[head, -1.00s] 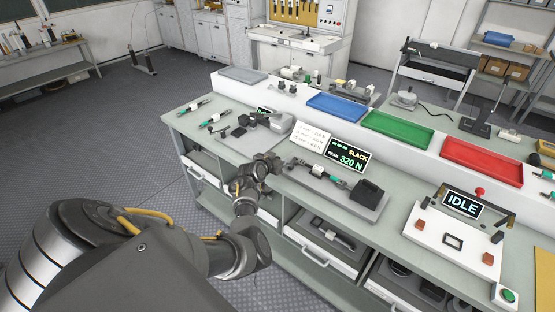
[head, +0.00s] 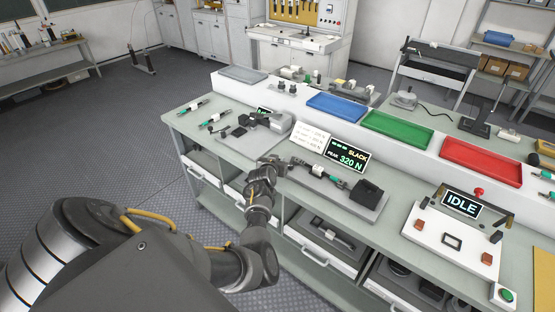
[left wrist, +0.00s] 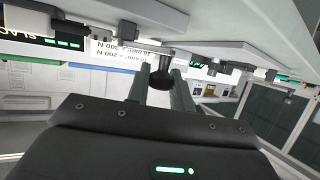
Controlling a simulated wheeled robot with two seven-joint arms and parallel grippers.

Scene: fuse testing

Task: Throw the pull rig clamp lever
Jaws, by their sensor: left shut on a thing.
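The pull rig (head: 352,203) is a grey base on the bench. It carries a slim part with white and green sections (head: 322,172) and a black block (head: 367,193) at its right end. A display (head: 346,156) behind it reads SLACK, PEAK 320 N. My left gripper (head: 277,164) is at the rig's left end. In the left wrist view its two fingers are shut on a dark knob (left wrist: 162,78), apparently the clamp lever's. In the head view the gripper hides the lever. My right gripper is not in view.
A white panel with an IDLE display (head: 461,205) stands to the right. Blue (head: 336,106), green (head: 397,132) and red (head: 481,162) trays lie behind. Another grey fixture (head: 255,128) and small connector pieces are on the bench to the left. Drawers are below.

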